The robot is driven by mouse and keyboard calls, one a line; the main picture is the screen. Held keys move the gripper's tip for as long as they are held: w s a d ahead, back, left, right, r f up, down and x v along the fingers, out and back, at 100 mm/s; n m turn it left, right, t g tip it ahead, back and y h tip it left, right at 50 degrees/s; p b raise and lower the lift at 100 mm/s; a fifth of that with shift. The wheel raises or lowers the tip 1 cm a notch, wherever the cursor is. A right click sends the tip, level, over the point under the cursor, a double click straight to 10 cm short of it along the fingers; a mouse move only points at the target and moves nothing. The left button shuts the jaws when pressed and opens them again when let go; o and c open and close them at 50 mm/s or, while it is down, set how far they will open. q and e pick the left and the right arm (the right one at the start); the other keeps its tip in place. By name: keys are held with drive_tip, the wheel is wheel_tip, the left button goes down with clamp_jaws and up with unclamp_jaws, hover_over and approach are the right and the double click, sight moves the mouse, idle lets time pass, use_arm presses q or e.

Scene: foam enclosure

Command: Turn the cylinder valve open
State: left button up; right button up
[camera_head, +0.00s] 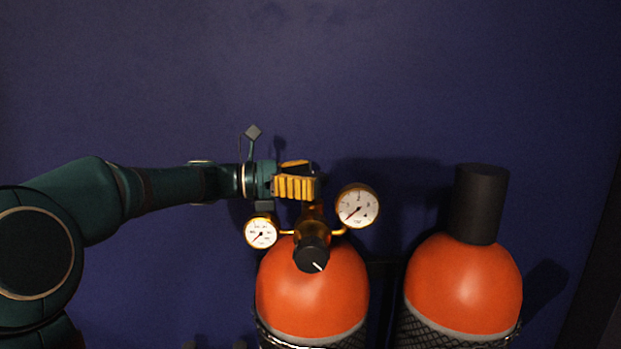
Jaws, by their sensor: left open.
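An orange cylinder (312,290) stands at the lower middle with a brass regulator (313,220) on top. A black knob (311,254) with a white mark faces me on the regulator. A small round gauge (261,232) is on its left and a larger gauge (357,206) on its right; both needles point to the lower left. My left gripper (304,184), with yellow ribbed finger pads, comes in from the left and is open at the top of the regulator. It hides what is behind it there, so I cannot tell whether it touches the valve. My right gripper is out of view.
A second orange cylinder (465,285) with a black cap (480,203) stands at the right. Black netting wraps the lower part of both cylinders. A dark blue wall (420,80) is close behind them.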

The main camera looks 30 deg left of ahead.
sight(311, 175)
use_arm(q)
drive_tip(key=c, duration=1.2)
drive_tip(key=shift+d+n+t+y+b, duration=0.2)
drive_tip(key=shift+n+t+y+b, duration=0.45)
drive_tip(key=shift+n+t+y, duration=0.75)
drive_tip(key=shift+a+n+t+y+b, duration=0.1)
drive_tip(key=shift+n+t+y+b, duration=0.15)
drive_tip(key=shift+n+t+y, duration=0.4)
drive_tip(key=shift+a+n+t+y+b, duration=0.1)
drive_tip(key=shift+n+t+y+b, duration=0.15)
drive_tip(key=shift+y, duration=0.7)
drive_tip(key=o, duration=1.2)
wheel_tip(311, 175, up, 10)
